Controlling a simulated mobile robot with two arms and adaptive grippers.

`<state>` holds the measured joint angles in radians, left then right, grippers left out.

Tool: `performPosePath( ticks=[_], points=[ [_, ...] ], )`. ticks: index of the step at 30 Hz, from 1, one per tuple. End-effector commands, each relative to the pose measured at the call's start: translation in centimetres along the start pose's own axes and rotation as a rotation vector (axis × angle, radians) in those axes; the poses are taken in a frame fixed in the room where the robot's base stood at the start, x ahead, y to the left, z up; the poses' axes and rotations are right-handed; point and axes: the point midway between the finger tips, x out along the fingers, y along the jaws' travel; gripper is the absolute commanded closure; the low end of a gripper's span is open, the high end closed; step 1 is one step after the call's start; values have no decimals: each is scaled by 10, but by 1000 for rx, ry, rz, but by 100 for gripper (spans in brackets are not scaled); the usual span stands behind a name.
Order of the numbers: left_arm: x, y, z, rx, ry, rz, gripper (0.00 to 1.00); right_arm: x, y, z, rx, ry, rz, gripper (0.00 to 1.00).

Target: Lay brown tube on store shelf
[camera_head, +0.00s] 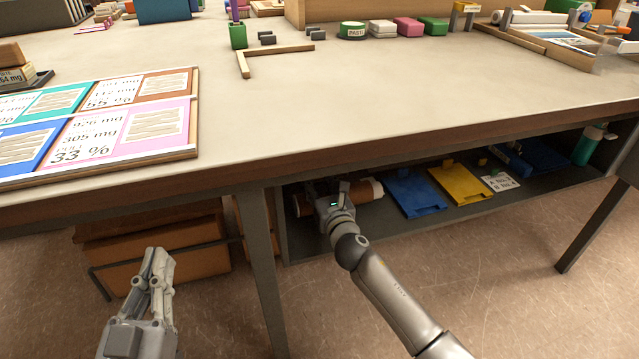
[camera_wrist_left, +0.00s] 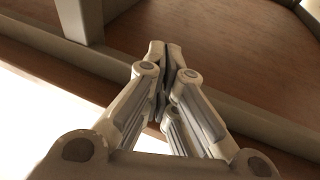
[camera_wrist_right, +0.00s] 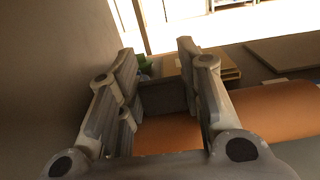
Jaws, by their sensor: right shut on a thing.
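The brown tube (camera_head: 364,192) with a pale end is at the left end of the low store shelf (camera_head: 440,218) under the table. It lies roughly level, and I cannot tell whether it touches the shelf board. My right gripper (camera_head: 340,192) reaches under the table edge and is shut on the tube, hiding its middle. In the right wrist view the tube (camera_wrist_right: 265,112) passes between the fingers (camera_wrist_right: 160,85). My left gripper (camera_head: 158,258) is in front of the table, empty, with its fingertips together; they also meet in the left wrist view (camera_wrist_left: 164,50).
Blue (camera_head: 414,194) and yellow (camera_head: 460,184) folders lie right of the tube on the shelf, with a white label card (camera_head: 499,182). A green bottle (camera_head: 588,145) is at the far right. The table leg (camera_head: 262,260) stands between my arms. Brown boxes (camera_head: 160,260) sit at left.

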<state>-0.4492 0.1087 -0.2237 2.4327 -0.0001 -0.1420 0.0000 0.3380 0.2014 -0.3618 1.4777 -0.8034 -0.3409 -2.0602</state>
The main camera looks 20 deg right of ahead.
Motion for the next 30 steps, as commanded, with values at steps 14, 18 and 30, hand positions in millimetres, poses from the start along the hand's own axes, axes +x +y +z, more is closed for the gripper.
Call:
performPosePath(
  ticks=[14, 18, 30],
  points=[
    [2, 2, -10, -2, 49, 4, 100, 0, 0, -2, 0, 0, 0, 51],
    [2, 2, -9, -2, 48, 4, 100, 0, 0, -2, 0, 0, 0, 45],
    [0, -1, -1, 0, -13, -2, 100, 0, 0, 2, 1, 0, 0, 45]
  ],
)
